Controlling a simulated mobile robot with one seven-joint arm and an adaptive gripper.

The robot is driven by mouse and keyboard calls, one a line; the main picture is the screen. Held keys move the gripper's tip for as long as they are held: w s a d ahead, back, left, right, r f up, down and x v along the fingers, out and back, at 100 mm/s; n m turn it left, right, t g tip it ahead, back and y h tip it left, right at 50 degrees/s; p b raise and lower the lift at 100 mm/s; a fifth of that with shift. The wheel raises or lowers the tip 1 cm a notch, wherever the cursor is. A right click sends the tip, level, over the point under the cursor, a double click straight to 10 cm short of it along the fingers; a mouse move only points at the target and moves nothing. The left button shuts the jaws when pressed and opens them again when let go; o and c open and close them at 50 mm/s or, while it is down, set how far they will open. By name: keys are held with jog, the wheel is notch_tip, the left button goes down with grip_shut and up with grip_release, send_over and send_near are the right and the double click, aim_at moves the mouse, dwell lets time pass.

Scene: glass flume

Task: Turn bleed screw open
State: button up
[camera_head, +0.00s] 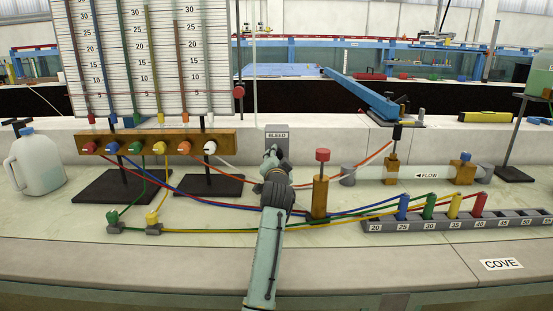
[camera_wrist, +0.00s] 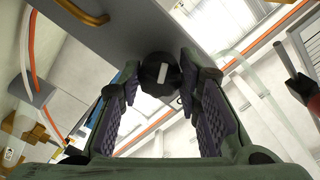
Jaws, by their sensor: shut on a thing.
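The bleed screw is a dark round knob (camera_wrist: 160,73) with a white mark on its face, in the upper middle of the wrist view. The white mark stands nearly upright in that view. My gripper (camera_wrist: 157,82) has its two purple-padded fingers on either side of the knob and is shut on it. In the head view my gripper (camera_head: 271,158) is just below the grey BLEED plate (camera_head: 277,136) on the white ledge. The knob itself is hidden there behind my gripper and wrist.
The manometer board (camera_head: 150,60) and its wooden tap block (camera_head: 155,143) stand to the left. A wooden post with a red knob (camera_head: 322,156) stands close to the right of my arm. Coloured tubes run across the bench to a numbered grey rack (camera_head: 375,226). A jug (camera_head: 35,165) stands far left.

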jog(key=o, duration=1.1)
jog(key=shift+o, duration=0.2)
jog(key=s, duration=1.2)
